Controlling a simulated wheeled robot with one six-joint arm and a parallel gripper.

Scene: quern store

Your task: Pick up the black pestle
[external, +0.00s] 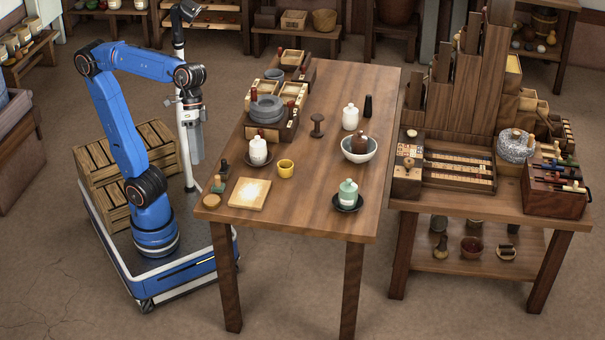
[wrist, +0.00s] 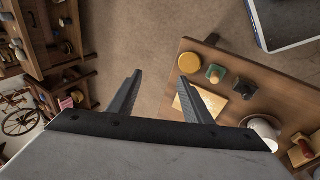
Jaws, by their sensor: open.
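The black pestle seems to be the small, dark, upright piece (external: 368,106) near the far right edge of the wooden table (external: 335,85) in the external view. It stands just right of a white lidded jar (external: 350,117). I cannot make it out in the wrist view. My gripper (external: 197,158) hangs beyond the left side of the table, far from the dark piece. In the wrist view my gripper (wrist: 160,82) has its two fingers spread apart, with only floor and the table's edge between and beyond them. It is empty.
A dark spool-shaped piece (external: 317,126), a white bowl with a brown jar (external: 358,149), a yellow cup (external: 285,168) and a grey stone quern (external: 267,109) stand on the table. A pale square board (external: 250,193) lies near its front left. The front middle is clear.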

